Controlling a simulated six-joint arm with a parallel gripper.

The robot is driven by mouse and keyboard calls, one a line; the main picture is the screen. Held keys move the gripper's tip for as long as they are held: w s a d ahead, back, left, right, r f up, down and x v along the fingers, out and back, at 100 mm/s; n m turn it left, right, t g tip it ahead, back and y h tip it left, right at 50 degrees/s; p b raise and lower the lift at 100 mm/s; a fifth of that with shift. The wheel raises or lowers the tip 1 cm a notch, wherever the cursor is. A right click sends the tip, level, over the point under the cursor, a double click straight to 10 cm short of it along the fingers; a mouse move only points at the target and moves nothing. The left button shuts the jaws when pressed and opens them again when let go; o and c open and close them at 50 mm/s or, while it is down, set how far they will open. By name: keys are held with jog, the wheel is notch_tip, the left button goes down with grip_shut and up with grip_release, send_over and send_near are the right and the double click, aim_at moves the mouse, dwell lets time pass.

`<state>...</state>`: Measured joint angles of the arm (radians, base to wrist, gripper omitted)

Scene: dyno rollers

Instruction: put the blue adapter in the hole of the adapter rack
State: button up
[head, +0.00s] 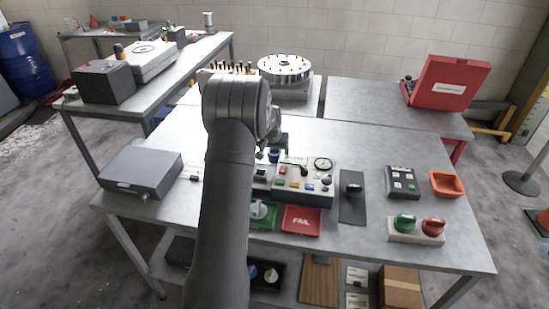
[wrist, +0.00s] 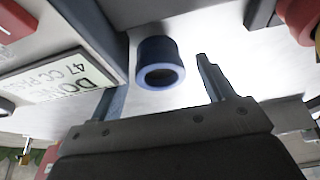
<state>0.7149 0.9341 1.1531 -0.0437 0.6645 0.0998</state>
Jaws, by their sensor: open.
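The blue adapter (wrist: 158,62) is a short dark-blue hollow cylinder with a lighter blue rim. It stands on the light grey tabletop in the wrist view, and in the head view it shows as a small blue thing (head: 274,156) below my wrist. My gripper (wrist: 158,78) is open, with one finger to each side of the adapter in the picture. Both fingers look apart from it, and nothing is held. In the head view my arm hides part of the table and the gripper (head: 273,152) is hard to make out. I cannot identify the adapter rack for sure.
A control box (head: 303,185) with coloured buttons stands close to the adapter. A labelled grey box (wrist: 75,45) is just left of it in the wrist view. A red FAIL tray (head: 302,219), a grey case (head: 140,172) and a two-knob block (head: 416,237) are also on the table.

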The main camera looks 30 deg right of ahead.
jog(key=shift+x, duration=0.9)
jog(key=shift+r, duration=0.1)
jog(key=c, duration=1.1)
jog(key=shift+o, duration=0.2)
